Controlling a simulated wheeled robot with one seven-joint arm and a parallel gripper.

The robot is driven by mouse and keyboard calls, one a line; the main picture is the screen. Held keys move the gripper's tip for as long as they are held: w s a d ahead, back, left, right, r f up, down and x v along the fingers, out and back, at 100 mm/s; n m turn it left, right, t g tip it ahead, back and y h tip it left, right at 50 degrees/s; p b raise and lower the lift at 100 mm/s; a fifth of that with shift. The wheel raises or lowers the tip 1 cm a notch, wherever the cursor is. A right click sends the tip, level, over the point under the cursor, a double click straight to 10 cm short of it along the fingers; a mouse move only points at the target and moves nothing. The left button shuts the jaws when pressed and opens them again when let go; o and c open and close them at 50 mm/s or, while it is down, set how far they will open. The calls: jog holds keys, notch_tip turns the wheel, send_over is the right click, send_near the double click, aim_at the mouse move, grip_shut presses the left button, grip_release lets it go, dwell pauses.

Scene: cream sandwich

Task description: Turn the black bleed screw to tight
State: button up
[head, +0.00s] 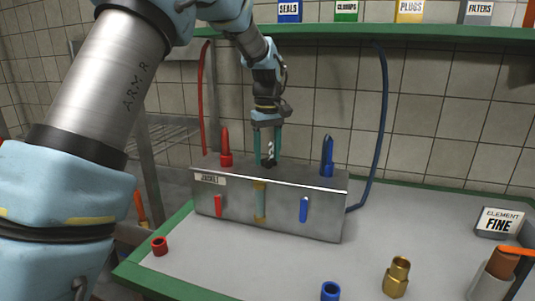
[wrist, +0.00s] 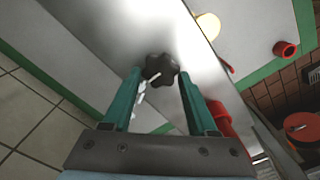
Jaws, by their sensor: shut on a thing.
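The black bleed screw (wrist: 160,68) is a dark lobed knob on top of the grey metal block (head: 285,212). My gripper (wrist: 158,76) points down at it with two teal fingers. In the wrist view the fingertips are at either side of the knob, and the gripper is shut on it. In the head view the knob (head: 268,163) shows small and dark between the fingertips. A thin white mark shows beside the knob in the wrist view. I cannot tell how tight the screw is.
A red valve (head: 226,150) and a blue valve (head: 327,158) stand on the block at either side of my gripper. A red hose and a blue hose (head: 384,120) run up to the green shelf (head: 400,32). Loose fittings, including a brass one (head: 397,277), lie in front.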

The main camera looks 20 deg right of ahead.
jog(key=shift+c, duration=0.8)
jog(key=shift+m, duration=0.3)
jog(key=m+p, duration=0.1)
jog(key=m, duration=0.2)
jog(key=m+p, duration=0.1)
jog(key=m, duration=0.4)
jog(key=shift+d, duration=0.15)
jog(key=m+p, duration=0.1)
jog(key=m, duration=0.3)
jog(key=shift+s+d+m, duration=0.1)
jog(key=shift+m, duration=0.2)
jog(key=m+p, duration=0.1)
jog(key=m, duration=0.3)
jog(key=shift+s+m, duration=0.1)
jog(key=shift+m, duration=0.2)
